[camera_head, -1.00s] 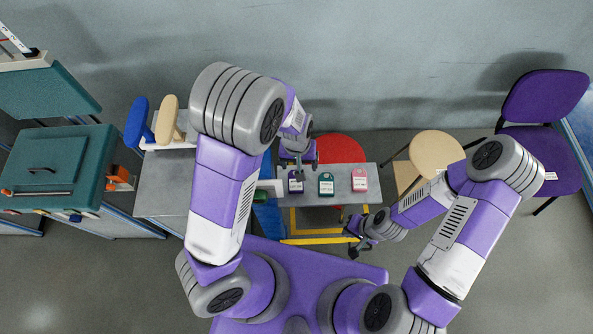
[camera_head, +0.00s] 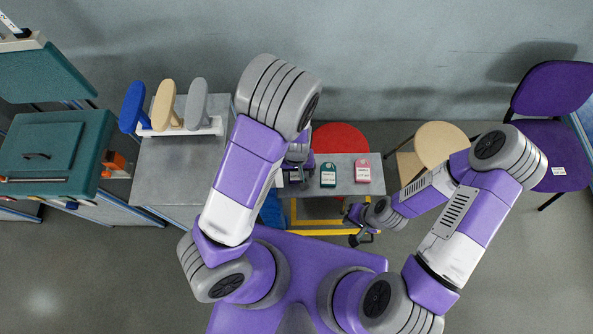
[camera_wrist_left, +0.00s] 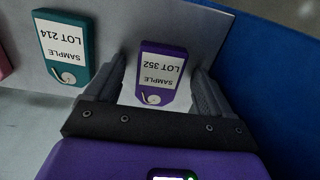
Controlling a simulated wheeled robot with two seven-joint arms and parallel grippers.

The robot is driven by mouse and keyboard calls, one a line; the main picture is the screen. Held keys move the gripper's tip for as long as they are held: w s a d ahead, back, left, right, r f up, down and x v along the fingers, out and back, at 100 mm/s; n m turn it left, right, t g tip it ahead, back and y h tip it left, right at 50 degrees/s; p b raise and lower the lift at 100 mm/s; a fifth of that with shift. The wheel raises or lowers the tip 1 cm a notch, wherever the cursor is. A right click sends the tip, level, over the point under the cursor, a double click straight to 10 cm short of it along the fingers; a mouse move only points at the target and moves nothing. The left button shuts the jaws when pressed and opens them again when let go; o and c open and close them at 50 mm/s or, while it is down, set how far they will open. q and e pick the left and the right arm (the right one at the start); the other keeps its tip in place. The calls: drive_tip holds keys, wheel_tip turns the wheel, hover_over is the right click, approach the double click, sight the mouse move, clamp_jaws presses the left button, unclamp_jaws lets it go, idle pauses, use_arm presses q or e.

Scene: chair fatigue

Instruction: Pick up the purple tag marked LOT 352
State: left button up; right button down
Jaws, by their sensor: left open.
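The purple tag marked LOT 352 (camera_wrist_left: 160,62) lies on the grey tabletop in the left wrist view. Its lettering is upside down there, and a small round metal piece shows at its near end. My left gripper (camera_wrist_left: 161,84) is open, with one finger on each side of the tag and a visible gap to both. In the head view my left gripper (camera_head: 297,180) is over the left part of the small table and mostly hides this tag. My right gripper (camera_head: 360,228) is at the table's near right, too small to read its jaws.
A teal tag marked LOT 214 (camera_wrist_left: 63,48) lies left of the purple one. A pink tag (camera_head: 363,171) lies further right in the head view. A blue surface (camera_wrist_left: 262,75) borders the tabletop on the right. A red stool (camera_head: 342,137) stands behind the table.

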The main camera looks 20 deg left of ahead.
use_arm(q)
drive_tip(key=shift+r, duration=0.1)
drive_tip(key=shift+c, duration=0.5)
drive_tip(key=c, duration=1)
drive_tip(key=shift+r, duration=0.15)
